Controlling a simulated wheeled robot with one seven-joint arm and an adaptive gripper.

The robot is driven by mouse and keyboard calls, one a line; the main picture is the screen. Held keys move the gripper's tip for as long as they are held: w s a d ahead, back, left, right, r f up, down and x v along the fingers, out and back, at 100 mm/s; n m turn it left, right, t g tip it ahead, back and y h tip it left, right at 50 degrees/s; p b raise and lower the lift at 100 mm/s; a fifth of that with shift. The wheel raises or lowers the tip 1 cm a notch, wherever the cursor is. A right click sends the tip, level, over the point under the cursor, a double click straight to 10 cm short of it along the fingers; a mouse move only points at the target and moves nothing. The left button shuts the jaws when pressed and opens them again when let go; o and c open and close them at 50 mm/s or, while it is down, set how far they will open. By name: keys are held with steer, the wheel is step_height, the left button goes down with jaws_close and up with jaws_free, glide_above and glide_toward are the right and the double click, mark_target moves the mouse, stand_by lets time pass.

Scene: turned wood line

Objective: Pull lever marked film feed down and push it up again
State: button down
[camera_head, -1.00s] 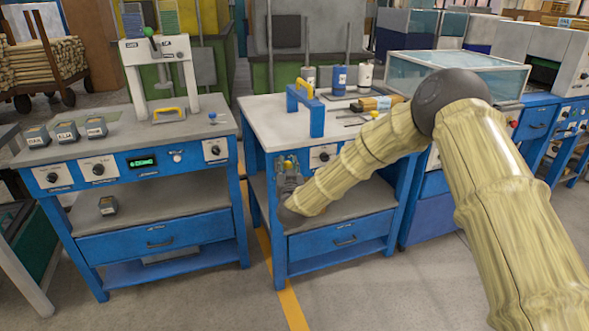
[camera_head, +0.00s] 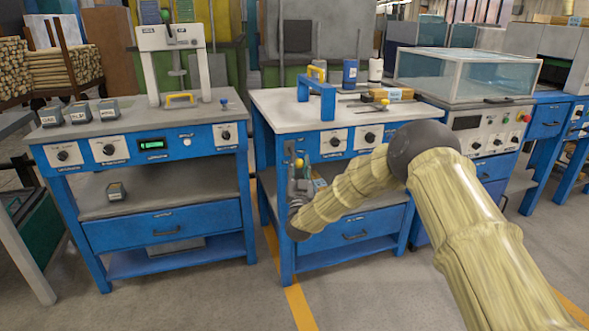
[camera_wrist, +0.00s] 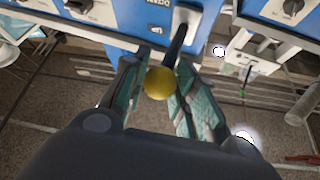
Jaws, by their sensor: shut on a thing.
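The lever has a round yellow knob (camera_wrist: 160,83) on a dark stem, which comes out of a pale plate on the blue bench front. The print beside the plate is too small to read. In the wrist view, my gripper (camera_wrist: 158,72) has one teal-padded finger on each side of the knob and is shut on it. In the head view, my gripper (camera_head: 302,186) is at the left end of the middle bench's front (camera_head: 272,140), below the panel. The knob shows there as a small yellow spot (camera_head: 299,163); the rest is largely hidden by my gripper.
Two dial plates (camera_head: 335,140) are right of the lever on the same front. A drawer (camera_head: 352,222) is below, behind my arm. A blue stand (camera_head: 318,100) is on the bench top. Another blue bench (camera_head: 150,150) stands to the left across a gap.

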steer(key=f, duration=0.1)
steer(key=w+f+b, duration=0.1)
steer(key=f, duration=0.3)
steer(key=shift+w+a+b, duration=0.25)
steer(key=shift+w+b, duration=0.05)
stand_by(0.4)
steer(key=c, duration=1.3)
jaws_free()
steer(key=shift+a, duration=0.1)
steer(key=shift+c, duration=0.2)
steer(key=shift+o, duration=1.2)
steer(key=shift+w+f, duration=0.1)
steer(key=shift+f, duration=0.1)
steer(key=shift+r, duration=0.2)
steer(key=shift+f, duration=0.1)
steer(key=v, duration=1.2)
